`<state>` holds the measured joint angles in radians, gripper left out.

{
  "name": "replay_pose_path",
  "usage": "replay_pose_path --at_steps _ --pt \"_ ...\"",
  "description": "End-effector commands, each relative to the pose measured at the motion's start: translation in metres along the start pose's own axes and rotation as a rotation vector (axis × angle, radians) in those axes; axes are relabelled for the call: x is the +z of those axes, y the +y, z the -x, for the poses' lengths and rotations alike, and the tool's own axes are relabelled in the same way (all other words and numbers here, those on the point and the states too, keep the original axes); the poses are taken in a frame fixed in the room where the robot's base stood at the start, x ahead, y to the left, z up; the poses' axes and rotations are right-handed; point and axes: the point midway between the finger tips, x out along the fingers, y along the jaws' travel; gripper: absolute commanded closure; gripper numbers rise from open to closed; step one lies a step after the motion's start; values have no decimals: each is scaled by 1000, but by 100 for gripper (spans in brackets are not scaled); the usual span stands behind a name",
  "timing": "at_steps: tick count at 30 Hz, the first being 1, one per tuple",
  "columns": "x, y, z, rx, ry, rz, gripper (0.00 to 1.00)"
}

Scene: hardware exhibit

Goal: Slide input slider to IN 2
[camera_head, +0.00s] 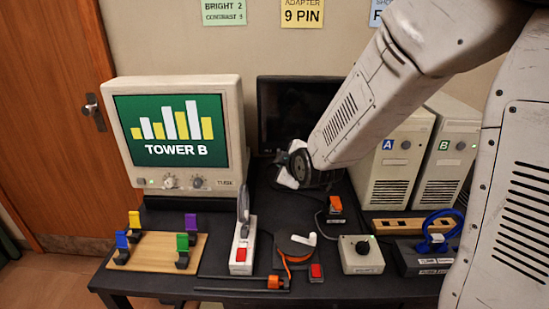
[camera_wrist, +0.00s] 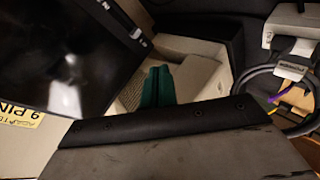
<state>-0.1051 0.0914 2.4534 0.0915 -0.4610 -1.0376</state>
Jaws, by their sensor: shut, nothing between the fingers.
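My gripper (camera_head: 288,172) is at the back of the table, low in front of the dark monitor (camera_head: 290,105). In the wrist view its teal fingers (camera_wrist: 157,86) are together with nothing between them, over a pale, box-like thing (camera_wrist: 190,62) that I cannot identify. An orange block (camera_head: 275,282) on a dark rail (camera_head: 228,284) at the front of the table looks like a slider, but I cannot tell whether it is the input slider. It is well apart from my gripper. No IN 2 label is legible.
A beige monitor (camera_head: 180,130) reads TOWER B. Two beige towers (camera_head: 400,155) stand at the right. A board with coloured clips (camera_head: 155,252), a white box with a red switch (camera_head: 242,250), a knob box (camera_head: 361,255) and a cable box (camera_head: 422,262) crowd the table's front.

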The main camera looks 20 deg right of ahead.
Motion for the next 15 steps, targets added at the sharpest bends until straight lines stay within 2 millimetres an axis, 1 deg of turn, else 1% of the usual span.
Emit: replay_pose_path --at_steps 1,3,6,10,15 --pt "1 -8 -20 49 26 76 100" --pt "0 -11 -40 141 63 185 100" --pt "-1 -17 -59 267 98 327 100" --pt "1 -25 -71 398 114 465 100" --pt "2 -31 -75 492 117 557 100"
